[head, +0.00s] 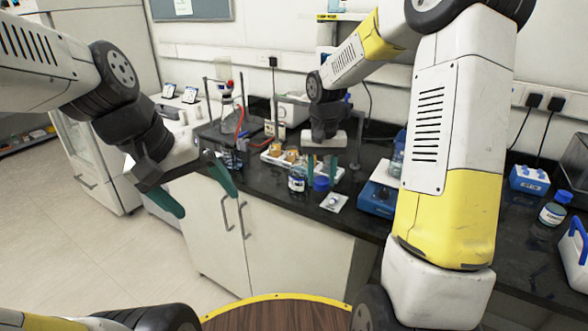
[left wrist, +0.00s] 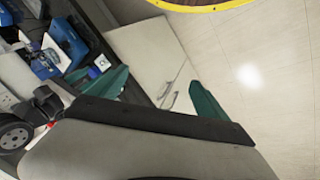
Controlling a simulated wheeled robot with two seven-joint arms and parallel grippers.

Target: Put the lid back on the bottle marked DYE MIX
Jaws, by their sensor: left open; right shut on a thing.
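A clear bottle with a white label (head: 297,179) stands near the front edge of the dark bench; its label is too small to read. A blue lid (head: 321,184) shows just right of the bottle, below my right gripper (head: 321,172). My right gripper points down and is shut on the lid, whose upper part is partly hidden by the fingers. The lid looks beside the bottle, not over it. My left gripper (head: 207,201) is open and empty in front of the cabinet doors; its green fingers also show in the left wrist view (left wrist: 158,88).
A white tray of small items (head: 285,160) lies behind the bottle. A small white square pad (head: 334,202) lies at the bench edge. A blue-and-white device (head: 378,198) stands right of it. Another blue-capped bottle (head: 553,210) stands far right. The floor at left is clear.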

